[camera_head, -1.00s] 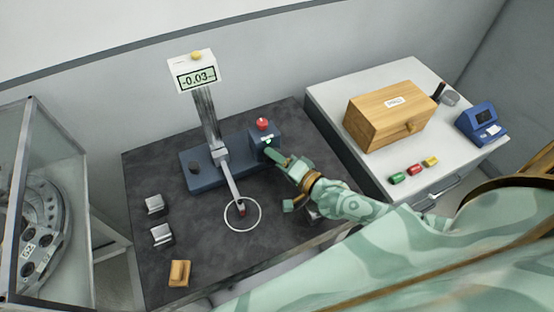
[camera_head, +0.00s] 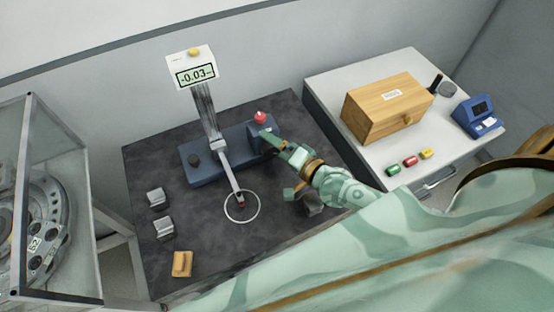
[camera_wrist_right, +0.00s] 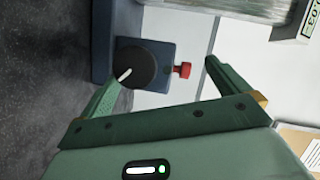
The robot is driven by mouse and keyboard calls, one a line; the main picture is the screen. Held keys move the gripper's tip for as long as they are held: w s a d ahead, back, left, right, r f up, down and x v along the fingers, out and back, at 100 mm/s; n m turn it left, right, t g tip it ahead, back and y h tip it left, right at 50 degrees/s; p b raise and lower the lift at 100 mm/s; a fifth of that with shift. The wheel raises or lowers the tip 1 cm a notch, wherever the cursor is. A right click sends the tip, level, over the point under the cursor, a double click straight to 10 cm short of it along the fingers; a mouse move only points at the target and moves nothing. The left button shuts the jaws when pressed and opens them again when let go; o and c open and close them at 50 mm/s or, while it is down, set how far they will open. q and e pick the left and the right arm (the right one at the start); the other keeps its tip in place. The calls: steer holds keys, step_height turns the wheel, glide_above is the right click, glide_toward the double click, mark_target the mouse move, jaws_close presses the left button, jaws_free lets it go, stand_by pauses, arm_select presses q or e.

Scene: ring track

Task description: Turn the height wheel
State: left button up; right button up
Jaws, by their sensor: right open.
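The gauge stand's blue base (camera_head: 205,172) carries a column with a display (camera_head: 196,72) reading about -0.03. A dark round wheel with a white mark (camera_wrist_right: 135,67) is on the face of the blue end block (camera_wrist_right: 163,50); I take it for the height wheel. My right gripper (camera_wrist_right: 164,73) is open, one fingertip at the wheel's lower left edge, the other right of the red knob. I cannot tell whether it touches. In the head view the right gripper (camera_head: 281,165) is beside the block and hides the wheel. My left gripper is not in view.
A red knob (camera_head: 260,117) tops the block. The stand's arm (camera_head: 229,178) reaches over a white ring (camera_head: 241,206). Two metal blocks (camera_head: 156,197) and a wooden block (camera_head: 182,263) lie left. A wooden box (camera_head: 385,110) stands on the right cabinet. A glass case (camera_head: 40,190) is left.

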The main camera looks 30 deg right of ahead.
steer(key=r, duration=0.2)
steer(key=s+r+p, duration=0.1)
steer(key=s+a+r+p, duration=0.1)
steer(key=r, duration=0.1)
steer(key=shift+s+a+r, duration=0.1)
steer(key=shift+s+r, duration=0.1)
steer(key=shift+r, duration=0.1)
steer(key=shift+c, duration=1)
steer(key=s+a, duration=0.1)
steer(key=s+r, duration=0.1)
steer(key=s, duration=0.1)
steer(key=shift+a+r+p, duration=0.15)
steer(key=shift+a+p, duration=0.2)
steer(key=shift+c, duration=0.4)
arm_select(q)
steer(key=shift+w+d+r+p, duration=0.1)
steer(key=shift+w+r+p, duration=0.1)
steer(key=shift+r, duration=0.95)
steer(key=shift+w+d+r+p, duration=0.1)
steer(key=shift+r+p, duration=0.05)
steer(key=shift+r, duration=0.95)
arm_select(e)
steer(key=s+a+r, duration=0.2)
steer(key=s+a, duration=0.1)
steer(key=s, duration=0.3)
steer(key=shift+s+a+r, duration=0.15)
steer(key=shift+a+r, duration=0.25)
